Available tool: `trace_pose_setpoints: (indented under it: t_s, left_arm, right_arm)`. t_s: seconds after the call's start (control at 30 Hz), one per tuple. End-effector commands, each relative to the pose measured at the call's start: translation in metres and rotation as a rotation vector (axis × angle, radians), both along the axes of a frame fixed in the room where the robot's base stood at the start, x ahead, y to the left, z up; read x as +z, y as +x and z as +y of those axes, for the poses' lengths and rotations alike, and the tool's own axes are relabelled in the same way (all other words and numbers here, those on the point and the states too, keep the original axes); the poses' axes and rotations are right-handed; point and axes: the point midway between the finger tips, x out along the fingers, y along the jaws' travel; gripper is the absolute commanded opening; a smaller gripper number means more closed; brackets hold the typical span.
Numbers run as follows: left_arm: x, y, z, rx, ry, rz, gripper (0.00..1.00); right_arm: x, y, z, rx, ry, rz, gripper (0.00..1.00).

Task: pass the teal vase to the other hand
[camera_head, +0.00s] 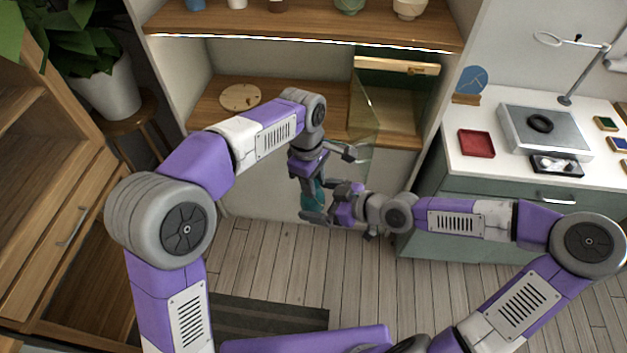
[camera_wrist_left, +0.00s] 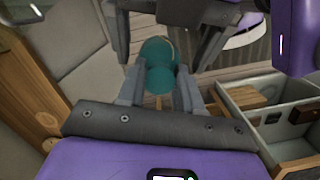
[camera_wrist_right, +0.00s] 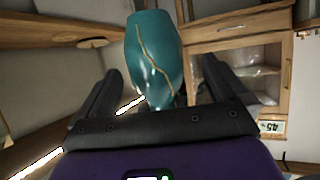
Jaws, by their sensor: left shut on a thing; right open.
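The teal vase (camera_head: 314,193) is held in the air in front of the shelf unit. In the right wrist view the vase (camera_wrist_right: 155,55) shows a gold seam down its side. In the left wrist view the vase (camera_wrist_left: 158,66) sits between the fingers of my left gripper (camera_wrist_left: 160,90), which is shut on it. My right gripper (camera_head: 330,203) is open beside the vase, its fingers pointing left toward it. In the right wrist view the vase stands between and beyond the open fingers of my right gripper (camera_wrist_right: 155,85). I cannot tell whether they touch it.
Behind the grippers, a wooden shelf holds a round wooden disc (camera_head: 240,97) and a cabinet with a glass door (camera_head: 364,112). At right, a white counter holds a red tray (camera_head: 476,143) and a grey box (camera_head: 545,128). A potted plant (camera_head: 105,85) stands at left.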

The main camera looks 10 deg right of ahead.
Motion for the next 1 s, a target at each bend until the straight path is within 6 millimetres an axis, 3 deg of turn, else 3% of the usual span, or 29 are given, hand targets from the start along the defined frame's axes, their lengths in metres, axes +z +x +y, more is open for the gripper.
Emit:
trace_pose_setpoints:
  t_s: [0.7,0.87,1.0]
  left_arm:
    - [0.0,0.0,0.0,0.0,-0.001,-0.001,0.0]
    - [0.0,0.0,0.0,0.0,-0.001,-0.001,0.0]
    - [0.0,0.0,0.0,0.0,-0.001,-0.001,0.0]
  right_arm:
    - [0.037,-0.043,-0.064,-0.002,0.002,-0.001,1.0]
    - [0.041,-0.048,-0.069,0.002,0.002,-0.001,1.0]
    - [0.035,-0.055,-0.052,0.054,0.03,0.007,1.0]
